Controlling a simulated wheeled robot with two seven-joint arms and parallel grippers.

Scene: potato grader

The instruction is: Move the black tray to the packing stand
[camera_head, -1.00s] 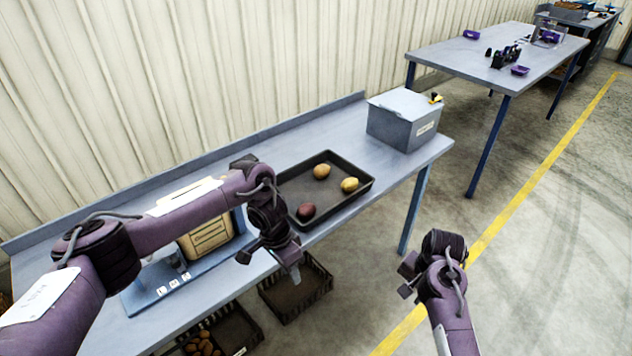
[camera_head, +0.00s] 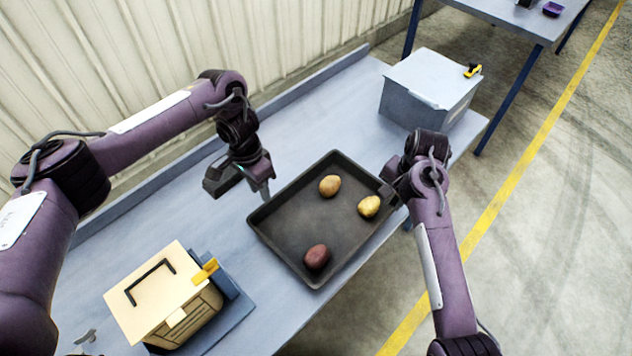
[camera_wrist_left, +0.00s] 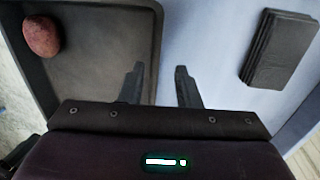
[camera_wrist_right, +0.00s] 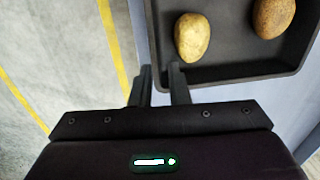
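The black tray (camera_head: 290,215) lies on the blue-grey bench with two yellow-brown potatoes (camera_head: 330,186) and one red potato (camera_head: 316,257) in it. My left gripper (camera_head: 243,191) is at the tray's far left side. In the left wrist view its fingers (camera_wrist_left: 158,85) are open with the tray rim (camera_wrist_left: 157,45) passing between them. My right gripper (camera_head: 388,180) is at the tray's right corner. In the right wrist view its fingers (camera_wrist_right: 160,80) are parted around the rim near a corner, with a narrower gap. Contact cannot be told. I cannot tell which furniture is the packing stand.
A grey lidded box (camera_head: 425,100) with a yellow-black item stands at the bench's right end. A cream box (camera_head: 165,295) on a blue base stands at the near left. Another table (camera_head: 515,18) is at the top right. Open floor (camera_head: 530,210) lies to the right.

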